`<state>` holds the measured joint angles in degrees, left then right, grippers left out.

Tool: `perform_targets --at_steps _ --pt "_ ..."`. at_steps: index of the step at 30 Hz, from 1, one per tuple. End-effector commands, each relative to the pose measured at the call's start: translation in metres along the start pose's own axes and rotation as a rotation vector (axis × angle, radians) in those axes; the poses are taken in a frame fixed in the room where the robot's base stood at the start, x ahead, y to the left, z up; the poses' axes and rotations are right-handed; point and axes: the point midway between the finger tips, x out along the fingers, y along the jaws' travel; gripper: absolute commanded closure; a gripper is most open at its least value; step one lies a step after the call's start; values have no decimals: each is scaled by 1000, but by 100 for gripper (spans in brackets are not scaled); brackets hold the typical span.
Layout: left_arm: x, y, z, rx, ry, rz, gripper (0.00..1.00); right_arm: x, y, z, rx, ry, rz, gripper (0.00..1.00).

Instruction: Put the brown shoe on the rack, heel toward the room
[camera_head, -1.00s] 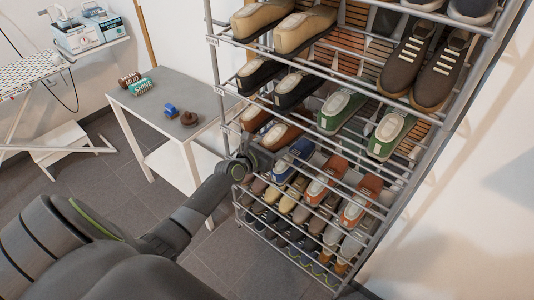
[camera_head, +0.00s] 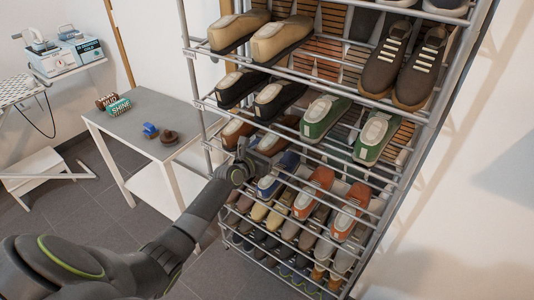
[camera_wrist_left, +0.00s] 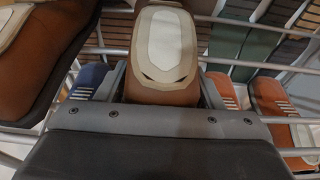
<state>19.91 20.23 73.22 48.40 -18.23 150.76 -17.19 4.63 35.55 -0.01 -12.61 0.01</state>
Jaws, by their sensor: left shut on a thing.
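A brown shoe (camera_head: 281,136) is at the third tier of the rack (camera_head: 184,35), right of another brown shoe (camera_head: 236,130). My left gripper (camera_head: 262,155) is at the rack's front, shut on the right-hand brown shoe. In the left wrist view this shoe (camera_wrist_left: 188,98) lies between the fingers, its pale opening (camera_wrist_left: 161,45) upward and its near end toward me. The other brown shoe (camera_wrist_left: 42,55) is close on the left there. I cannot tell whether the held shoe rests on the shelf bars. My right gripper is not in view.
Black shoes (camera_head: 279,95) stand on the tier above, green shoes (camera_head: 324,117) to the right, and blue and orange shoes below. Thin metal bars run close around the gripper. A grey side table (camera_head: 160,108) with small items stands left of the rack.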

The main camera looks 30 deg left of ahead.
Motion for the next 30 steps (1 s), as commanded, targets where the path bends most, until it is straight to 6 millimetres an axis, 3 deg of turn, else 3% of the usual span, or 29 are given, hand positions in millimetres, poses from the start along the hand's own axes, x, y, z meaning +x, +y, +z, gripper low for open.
perform_targets --at_steps 14,15,20,26,29,30 --pt "0 0 1 0 -4 0 71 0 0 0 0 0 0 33" --pt "0 0 1 0 -4 0 34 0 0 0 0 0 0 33" --pt "0 0 1 0 -3 0 14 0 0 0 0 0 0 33" --pt "0 0 -2 -1 2 0 12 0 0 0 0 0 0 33" --pt "0 0 -2 -1 2 0 0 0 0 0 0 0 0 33" --pt "0 0 -1 -1 2 0 0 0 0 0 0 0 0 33"
